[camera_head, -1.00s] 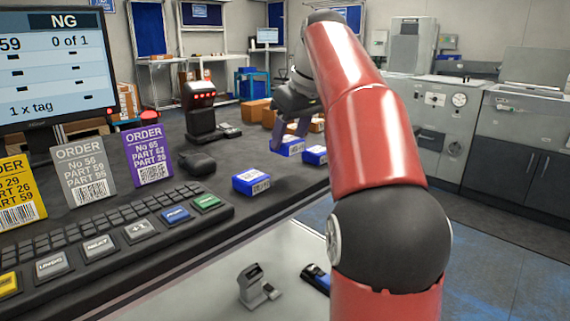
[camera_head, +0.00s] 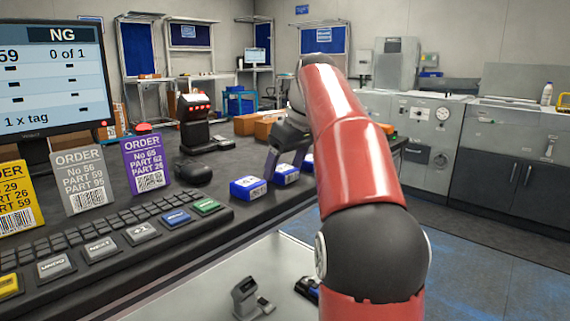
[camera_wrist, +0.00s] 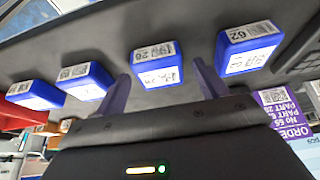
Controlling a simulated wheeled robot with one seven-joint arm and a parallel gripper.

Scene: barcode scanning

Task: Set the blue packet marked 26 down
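The blue packet marked 26 (camera_head: 286,174) rests on the dark counter, in a row with other blue packets. In the wrist view the packet (camera_wrist: 158,75) lies between and just beyond my two fingertips, label facing up, with a gap on each side. My gripper (camera_head: 285,158) is directly above it, fingers spread; in the wrist view my gripper (camera_wrist: 160,80) is open and holds nothing. A blue packet marked 62 (camera_wrist: 248,55) lies to the right of it there, and is the nearer packet (camera_head: 248,188) in the head view.
Two more blue packets (camera_wrist: 88,82) (camera_wrist: 35,96) lie left in the wrist view. A scanner with red lights (camera_head: 194,118), order cards (camera_head: 147,165), a keyboard (camera_head: 100,230) and a monitor (camera_head: 50,80) showing NG stand on the counter. Cardboard boxes (camera_head: 265,126) are behind.

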